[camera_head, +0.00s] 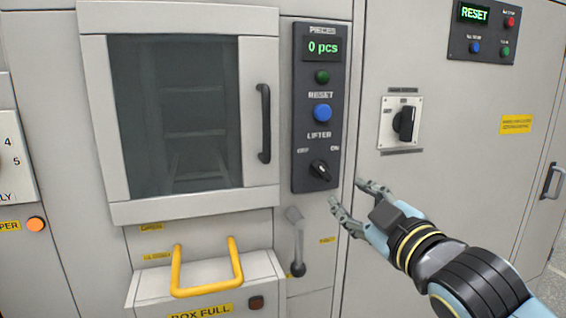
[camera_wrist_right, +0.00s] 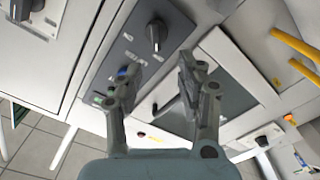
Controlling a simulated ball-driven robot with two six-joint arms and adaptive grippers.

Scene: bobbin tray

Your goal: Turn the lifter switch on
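The lifter switch (camera_head: 320,170) is a black rotary knob at the bottom of a dark control panel (camera_head: 299,120). The labels OFF and ON are above it to the left and right. The knob looks tilted towards OFF, but its setting is too small to be sure. My right gripper (camera_head: 347,191) is open and empty, below and to the right of the knob, not touching it. In the right wrist view the lifter switch (camera_wrist_right: 157,35) shows beyond my open fingers (camera_wrist_right: 160,67). My left gripper is not in view.
Above the switch are a blue RESET button (camera_head: 322,113), a green button (camera_head: 322,76) and a display reading 0 pcs (camera_head: 323,47). Another black rotary switch (camera_head: 404,122) is at right. A lever (camera_head: 297,245) and yellow handle (camera_head: 206,289) are below. The door handle (camera_head: 264,123) projects at left.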

